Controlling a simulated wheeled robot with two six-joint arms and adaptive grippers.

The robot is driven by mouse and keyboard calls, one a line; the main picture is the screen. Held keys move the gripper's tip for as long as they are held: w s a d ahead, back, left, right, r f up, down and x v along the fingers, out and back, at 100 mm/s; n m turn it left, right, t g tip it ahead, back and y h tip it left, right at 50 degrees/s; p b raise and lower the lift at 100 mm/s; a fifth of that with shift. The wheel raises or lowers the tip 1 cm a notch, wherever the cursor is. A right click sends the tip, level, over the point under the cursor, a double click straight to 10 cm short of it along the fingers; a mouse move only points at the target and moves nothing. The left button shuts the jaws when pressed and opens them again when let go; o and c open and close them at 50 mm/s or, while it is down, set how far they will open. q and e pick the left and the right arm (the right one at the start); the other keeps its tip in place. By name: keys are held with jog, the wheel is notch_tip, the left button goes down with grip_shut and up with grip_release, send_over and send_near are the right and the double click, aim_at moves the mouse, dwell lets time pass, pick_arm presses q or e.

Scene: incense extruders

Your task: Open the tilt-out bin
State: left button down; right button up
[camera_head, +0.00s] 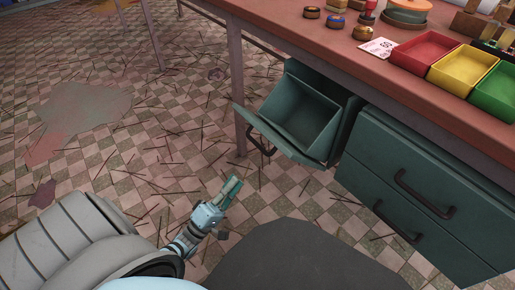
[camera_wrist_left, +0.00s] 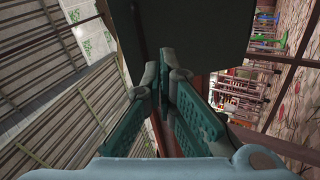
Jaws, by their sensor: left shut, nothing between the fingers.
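The dark green tilt-out bin (camera_head: 304,112) hangs under the table in the head view. Its front is tipped outward and its inside shows empty. Its dark handle (camera_head: 261,139) is on the front's outer face, toward the left. My left gripper (camera_head: 234,184) is below and to the left of the bin, apart from the handle. Its fingers are shut with nothing between them. In the left wrist view the green finger pads (camera_wrist_left: 172,108) are close together, and a dark panel (camera_wrist_left: 200,35) lies beyond them. My right gripper is not in view.
A green cabinet with two drawers (camera_head: 420,190) stands right of the bin. The red-brown tabletop (camera_head: 330,52) carries red (camera_head: 425,53), yellow (camera_head: 462,68) and green (camera_head: 497,92) trays. A table leg (camera_head: 238,90) stands left of the bin. The tiled floor is strewn with thin sticks.

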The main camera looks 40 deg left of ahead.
aim_at(257, 144)
pick_arm(q)
jog(key=shift+w+d+r+t+h+p, duration=0.15)
jog(key=shift+w+d+r+h, duration=0.4)
jog(key=shift+w+r, duration=1.1)
jog(key=shift+w+d+r+t+h+p, duration=0.15)
jog(key=shift+w+d+r+h, duration=0.55)
jog(key=shift+r, duration=1.65)
jog(key=shift+w+d+r+t+h, duration=0.2)
jog(key=shift+w+d+r+h, duration=0.15)
jog(key=shift+w+r, duration=1.4)
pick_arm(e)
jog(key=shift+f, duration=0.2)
pick_arm(q)
jog(key=shift+s+r, duration=0.25)
jog(key=shift+s, duration=0.05)
